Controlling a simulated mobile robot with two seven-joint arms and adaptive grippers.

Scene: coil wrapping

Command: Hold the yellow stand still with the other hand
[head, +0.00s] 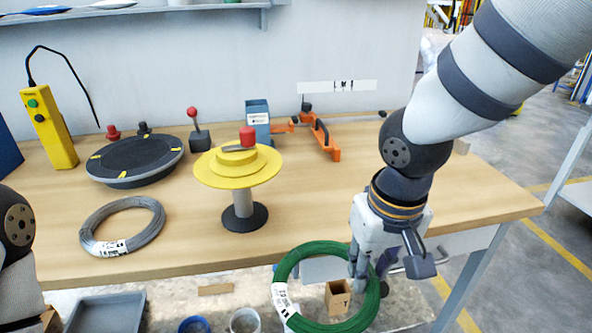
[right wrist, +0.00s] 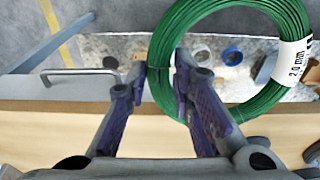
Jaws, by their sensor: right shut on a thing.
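The yellow stand (head: 212,176) stands upright on the table, with a wide yellow disc on a grey post and a round black base.
A grey wire coil (head: 96,248) lies left of the stand. Behind it are a black turntable (head: 135,158), a yellow control box (head: 48,130), a red-knobbed lever (head: 199,138) and an orange tool (head: 322,138). The table (head: 320,205) is clear right of the stand.

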